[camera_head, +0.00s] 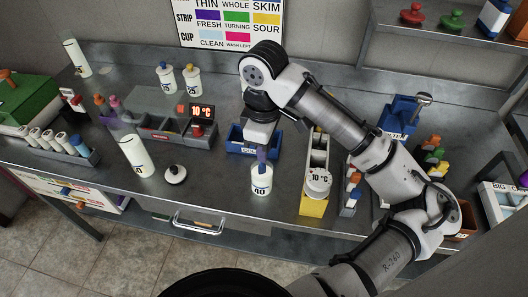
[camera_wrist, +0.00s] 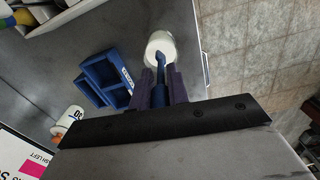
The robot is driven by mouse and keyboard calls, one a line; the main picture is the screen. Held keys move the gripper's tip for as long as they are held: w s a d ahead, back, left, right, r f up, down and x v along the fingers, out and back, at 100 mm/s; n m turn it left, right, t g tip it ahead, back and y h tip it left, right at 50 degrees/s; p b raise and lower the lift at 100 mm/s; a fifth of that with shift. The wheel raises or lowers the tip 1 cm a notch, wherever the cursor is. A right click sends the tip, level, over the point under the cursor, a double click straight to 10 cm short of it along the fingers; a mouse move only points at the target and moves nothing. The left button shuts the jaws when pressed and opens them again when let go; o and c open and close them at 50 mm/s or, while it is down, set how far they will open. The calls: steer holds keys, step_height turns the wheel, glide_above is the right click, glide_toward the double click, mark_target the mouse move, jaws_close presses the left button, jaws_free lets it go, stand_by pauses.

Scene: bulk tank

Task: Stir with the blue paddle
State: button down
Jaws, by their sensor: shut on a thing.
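My gripper (camera_wrist: 163,91) is shut on the blue paddle (camera_wrist: 160,60), whose shaft shows between the fingers in the wrist view. The paddle's far end reaches to the mouth of a white cup (camera_wrist: 158,43); how deep it goes in is hard to tell. In the head view the cup (camera_head: 261,180), marked 40, stands upright near the front edge of the bench, and my gripper (camera_head: 262,155) is right above it. The paddle is mostly hidden by the gripper there.
A blue tray (camera_head: 236,142) sits just behind the cup, also in the wrist view (camera_wrist: 88,90). A white cylinder (camera_head: 136,155) and a round lid (camera_head: 175,174) are to the left.

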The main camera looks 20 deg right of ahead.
steer(key=shift+r, duration=3.6)
steer(key=shift+s+f, duration=0.1)
